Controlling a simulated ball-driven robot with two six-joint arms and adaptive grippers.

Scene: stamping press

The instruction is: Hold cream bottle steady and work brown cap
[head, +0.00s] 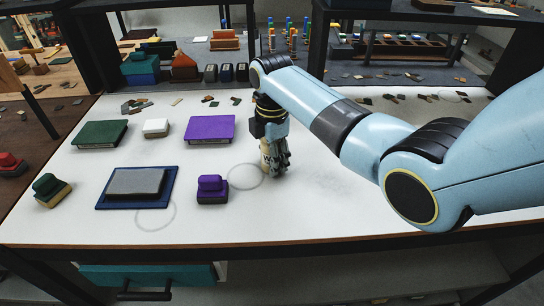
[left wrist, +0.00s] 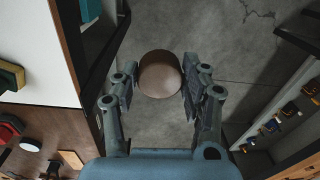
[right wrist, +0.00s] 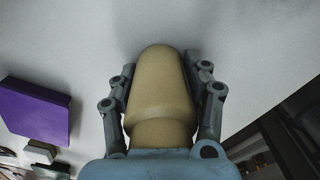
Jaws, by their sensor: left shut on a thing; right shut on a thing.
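The brown cap (left wrist: 160,74) is a round brown disc seen end-on in the left wrist view. My left gripper (left wrist: 158,88) is shut on it, one finger on each side, with the grey floor beyond. The left arm does not show in the head view. The cream bottle (right wrist: 159,95) has a rounded end and a stepped collar in the right wrist view. My right gripper (right wrist: 162,85) is shut on it, with fingers on both sides. In the head view the right gripper (head: 275,155) is at the white table, partly hiding the bottle. The bottle and cap are apart.
On the white table (head: 330,205) are a blue ink pad (head: 108,202), a purple stamp (head: 211,190), a purple pad (head: 209,128), a green pad (head: 100,133), a white block (head: 155,127) and a green stamp (head: 50,188). The table's front right is clear.

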